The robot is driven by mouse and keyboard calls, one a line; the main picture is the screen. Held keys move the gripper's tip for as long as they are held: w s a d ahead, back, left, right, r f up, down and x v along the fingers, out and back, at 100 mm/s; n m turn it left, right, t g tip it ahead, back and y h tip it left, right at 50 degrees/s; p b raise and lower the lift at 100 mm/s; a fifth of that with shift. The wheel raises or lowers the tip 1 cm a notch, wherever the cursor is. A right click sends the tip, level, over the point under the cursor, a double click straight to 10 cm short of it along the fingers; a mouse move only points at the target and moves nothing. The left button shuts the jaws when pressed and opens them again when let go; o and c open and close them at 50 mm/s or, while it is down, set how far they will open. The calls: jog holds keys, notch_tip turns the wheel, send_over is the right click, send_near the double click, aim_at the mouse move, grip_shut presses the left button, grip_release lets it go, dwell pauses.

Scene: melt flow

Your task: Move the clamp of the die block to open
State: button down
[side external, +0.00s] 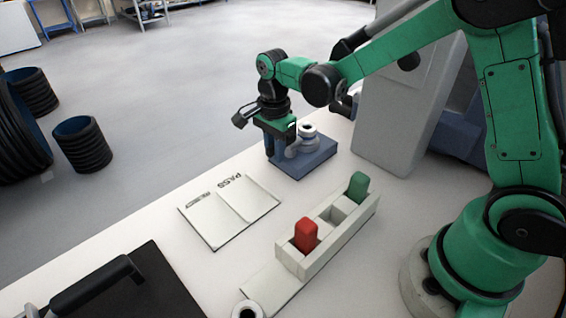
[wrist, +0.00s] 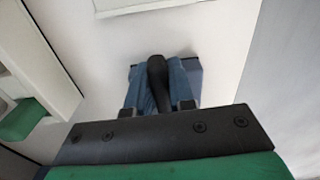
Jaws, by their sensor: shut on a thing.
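The die block (side external: 318,160) is a blue block at the table's back edge in the side view, with a pale round part (side external: 308,131) on top. A corner of the block (wrist: 194,72) shows in the wrist view. My gripper (side external: 279,152) is at the block's left side, pointing down. In the wrist view, my gripper's blue fingers (wrist: 158,88) are shut on the clamp's dark, round-ended handle (wrist: 157,72). The fingers hide much of the clamp, and its exact angle cannot be told.
A white panel marked PASS (side external: 228,212) lies in front of the die block. A pale holder (side external: 345,232) carries a red block (side external: 306,234) and a green block (side external: 358,186). A grey machine housing (side external: 405,100) stands right of the die block. A black plate with a handle (side external: 150,290) is front left.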

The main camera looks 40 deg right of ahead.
jog(key=n, duration=0.1)
jog(key=s+n, duration=0.1)
jog(key=n, duration=0.1)
jog(key=shift+s+d+n, duration=0.15)
jog(key=shift+s+n, duration=0.05)
jog(key=shift+n, duration=0.1)
jog(key=n, duration=0.1)
jog(key=s+n, duration=0.1)
jog(key=n, duration=0.1)
jog(key=shift+s+d+n, duration=0.1)
jog(key=shift+d+n, duration=0.2)
jog(key=shift+d, duration=0.05)
jog(key=n, duration=0.1)
jog(key=s+d+n, duration=0.1)
jog(key=n, duration=0.1)
jog(key=shift+n, duration=0.3)
jog(key=shift+d, duration=0.1)
